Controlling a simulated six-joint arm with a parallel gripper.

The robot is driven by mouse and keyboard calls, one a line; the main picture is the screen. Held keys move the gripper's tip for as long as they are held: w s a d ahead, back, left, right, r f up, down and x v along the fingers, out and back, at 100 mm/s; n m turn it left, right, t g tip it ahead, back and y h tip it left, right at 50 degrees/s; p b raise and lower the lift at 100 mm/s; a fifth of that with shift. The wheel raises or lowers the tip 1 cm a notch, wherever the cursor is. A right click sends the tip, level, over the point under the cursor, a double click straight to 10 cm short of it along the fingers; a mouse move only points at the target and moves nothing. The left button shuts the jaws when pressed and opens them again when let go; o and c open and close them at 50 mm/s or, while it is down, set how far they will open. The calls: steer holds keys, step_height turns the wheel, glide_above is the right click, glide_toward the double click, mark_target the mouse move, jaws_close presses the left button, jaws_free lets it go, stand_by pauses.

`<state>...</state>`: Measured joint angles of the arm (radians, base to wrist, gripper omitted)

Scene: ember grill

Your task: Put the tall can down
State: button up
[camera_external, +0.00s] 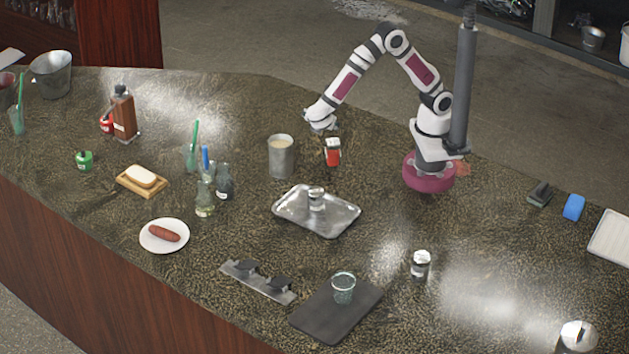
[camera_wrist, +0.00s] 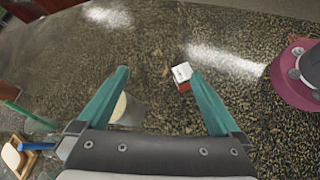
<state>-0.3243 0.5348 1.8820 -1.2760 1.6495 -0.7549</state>
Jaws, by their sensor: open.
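My gripper (camera_external: 320,122) is open and empty above the counter at the back; its teal fingers also show in the wrist view (camera_wrist: 159,73). A small red can with a white top (camera_external: 333,153) stands upright on the counter below and slightly right of my gripper. In the wrist view the red can (camera_wrist: 183,78) appears near the right fingertip, apart from it. A tall metal can with pale contents (camera_external: 281,158) stands upright to its left; it is partly behind the left finger in the wrist view (camera_wrist: 129,113). I cannot tell which one is the tall can.
A metal tray (camera_external: 290,216) holding a small shaker (camera_external: 316,199) lies in front of the cans. Bottles (camera_external: 224,182) and cups with straws stand to the left. A dark board (camera_external: 322,318) with a glass lies at the front.

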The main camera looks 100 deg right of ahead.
steer(key=s+a+r+m+y, duration=0.1)
steer(key=s+a+m+y, duration=0.2)
steer(key=s+m+y, duration=0.1)
steer(key=s+a+r+m+t+y, duration=0.1)
steer(key=s+a+m+y, duration=0.1)
steer(key=s+m+y, duration=0.2)
steer(key=s+a+r+m+y, duration=0.2)
steer(key=s+a+m+y, duration=0.1)
steer(key=s+m, duration=0.6)
steer(key=s+y, duration=0.1)
steer(key=s, duration=0.2)
steer(key=shift+s+a+t, duration=0.2)
steer(key=shift+a+t, duration=0.15)
steer(key=shift+t, duration=0.05)
